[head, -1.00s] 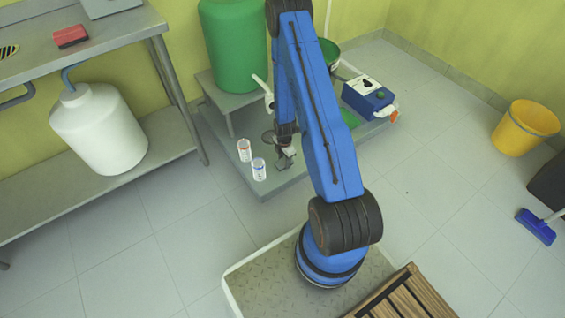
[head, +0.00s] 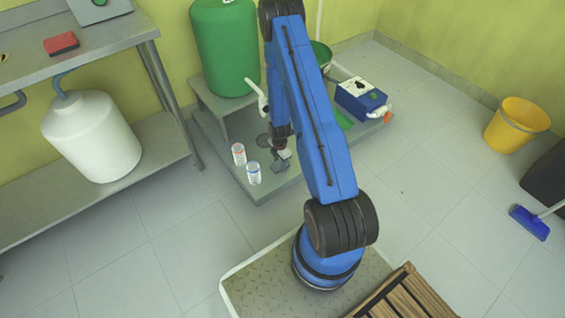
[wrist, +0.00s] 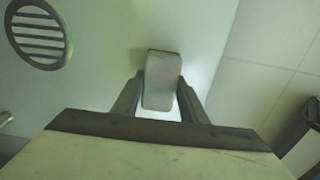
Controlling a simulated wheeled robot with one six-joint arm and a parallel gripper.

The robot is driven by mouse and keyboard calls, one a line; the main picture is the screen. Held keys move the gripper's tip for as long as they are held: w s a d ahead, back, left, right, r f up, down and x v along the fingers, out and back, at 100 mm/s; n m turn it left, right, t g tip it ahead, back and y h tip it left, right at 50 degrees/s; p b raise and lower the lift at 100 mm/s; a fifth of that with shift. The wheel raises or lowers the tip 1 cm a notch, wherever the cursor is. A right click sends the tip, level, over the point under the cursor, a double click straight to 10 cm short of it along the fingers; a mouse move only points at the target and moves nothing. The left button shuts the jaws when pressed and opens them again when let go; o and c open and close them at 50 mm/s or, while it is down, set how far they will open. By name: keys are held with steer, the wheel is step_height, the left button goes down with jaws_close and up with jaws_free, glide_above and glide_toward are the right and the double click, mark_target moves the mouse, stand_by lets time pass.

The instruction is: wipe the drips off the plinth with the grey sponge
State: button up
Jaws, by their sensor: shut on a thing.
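My gripper (wrist: 160,100) is shut on the grey sponge (wrist: 161,75), which stands out between the two fingers in the wrist view. In the head view my gripper (head: 281,163) is low over the grey plinth (head: 270,190), close to its front edge. I cannot tell if the sponge touches the plinth. No drips can be made out on the pale plinth surface in the wrist view. A round slotted drain (wrist: 38,33) lies to the upper left of the sponge there.
Two small clear containers, one with orange marking (head: 239,154) and one with blue (head: 253,174), stand left of my gripper. A green tank (head: 224,50) with a white spout is behind. A blue box (head: 361,100) sits at the plinth's right end.

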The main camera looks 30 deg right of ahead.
steer(key=shift+s+a+f, duration=0.15)
steer(key=shift+s+a, duration=0.05)
steer(key=shift+a, duration=0.8)
steer(key=shift+c, duration=0.5)
steer(key=shift+w+r, duration=0.1)
steer(key=shift+r, duration=2.95)
steer(key=shift+r, duration=1.5)
steer(key=shift+w, duration=0.1)
